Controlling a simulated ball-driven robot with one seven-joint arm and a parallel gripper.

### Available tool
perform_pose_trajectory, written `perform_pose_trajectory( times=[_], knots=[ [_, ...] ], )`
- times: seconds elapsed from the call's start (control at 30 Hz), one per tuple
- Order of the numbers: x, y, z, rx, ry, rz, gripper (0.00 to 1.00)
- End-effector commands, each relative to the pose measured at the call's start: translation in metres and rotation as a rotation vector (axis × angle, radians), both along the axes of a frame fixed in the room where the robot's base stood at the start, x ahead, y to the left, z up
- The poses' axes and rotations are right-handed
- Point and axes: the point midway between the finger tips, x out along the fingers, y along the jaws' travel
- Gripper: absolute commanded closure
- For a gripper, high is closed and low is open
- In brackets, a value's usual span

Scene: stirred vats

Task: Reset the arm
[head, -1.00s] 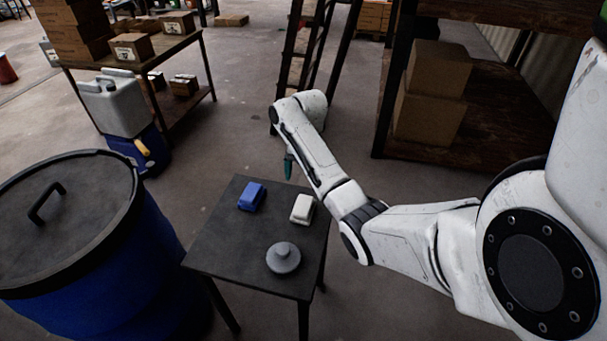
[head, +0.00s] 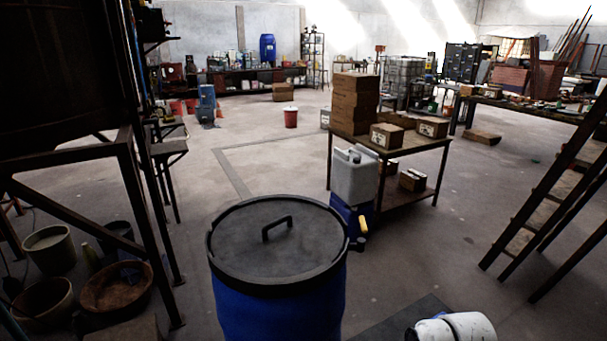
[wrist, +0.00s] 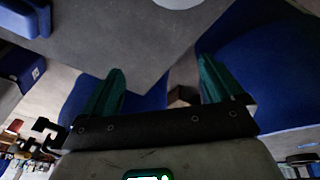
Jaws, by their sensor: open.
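My gripper (wrist: 160,68) shows in the wrist view with its two teal fingers spread apart and nothing between them. A dark grey flat surface, apparently the small table top (wrist: 130,42), lies beyond the fingers. Part of a pale round thing (wrist: 180,2) is cut off at the top edge. In the head view only a white piece of my arm (head: 465,327) shows at the bottom right. My gripper is outside that view. A corner of the dark small table (head: 405,316) shows beside the arm; the things on it are out of the head view.
A lidded blue barrel (head: 280,305) stands close in front. Behind it are a grey-and-blue canister (head: 353,180) and a wooden table with boxes (head: 425,147). A ladder (head: 545,190) leans at right. A dark metal frame (head: 130,190) and buckets (head: 48,245) stand at left. Open floor (head: 240,150) lies beyond.

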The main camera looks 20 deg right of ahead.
Motion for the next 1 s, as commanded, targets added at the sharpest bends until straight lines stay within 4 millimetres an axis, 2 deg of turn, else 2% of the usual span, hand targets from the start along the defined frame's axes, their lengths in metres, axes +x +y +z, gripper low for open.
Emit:
perform_pose_trajectory(
  times=[0.03,0.2,0.4,0.63,0.7,0.8,1.0],
  knots=[
    [-0.007,0.023,-0.001,0.016,-0.015,-0.069,0.06],
    [-0.031,0.071,0.009,0.074,-0.072,-0.349,0.06],
    [-0.058,0.099,0.025,0.144,-0.128,-0.588,0.06],
    [-0.083,0.115,0.046,0.218,-0.183,-0.788,0.06],
    [-0.105,0.109,0.027,0.178,-0.102,-0.806,0.06],
    [-0.134,0.105,0.009,0.134,-0.01,-0.821,0.06],
    [-0.177,0.1,-0.013,0.071,0.124,-0.841,0.06]
  ],
)
